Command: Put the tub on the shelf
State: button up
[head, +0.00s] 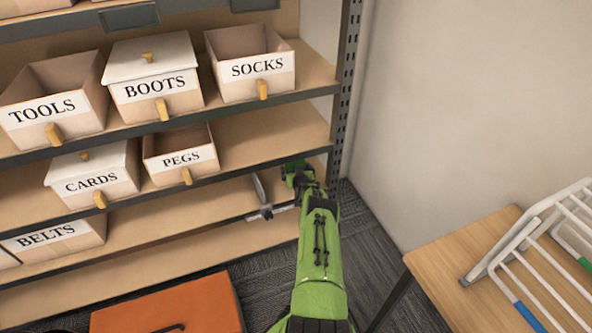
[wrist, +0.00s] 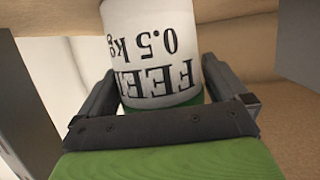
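The tub (wrist: 152,50) is white with black lettering "FEED" and "0.5 kg", upside down in the wrist view. Its far end is cut off by the picture's edge. My gripper (wrist: 160,70) has one dark finger along each side of the tub, close against it, and looks shut on it. The shelf unit has tan boards with grey edges; the middle board (head: 262,138) is bare at its right end. In the head view my green arm reaches to the right end of the unit, below that board's level. The tub cannot be made out in the head view.
Labelled bins stand on the boards, including SOCKS (head: 252,65), PEGS (head: 181,160), CARDS (head: 95,180) and BELTS (head: 60,240). A grey upright (head: 347,85) and a wall lie at right. A wooden table (head: 440,270) with a white rack (head: 540,250) and an orange box (head: 170,308) stand in front.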

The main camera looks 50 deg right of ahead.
jog(key=shift+s+a+r+p, duration=0.15)
jog(key=shift+a+r+p, duration=0.1)
jog(key=shift+p, duration=0.1)
jog(key=p+v, duration=0.7)
jog(key=v, duration=0.4)
jog(key=shift+s+p, duration=0.2)
jog(key=shift+p, duration=0.2)
jog(key=shift+a, duration=0.15)
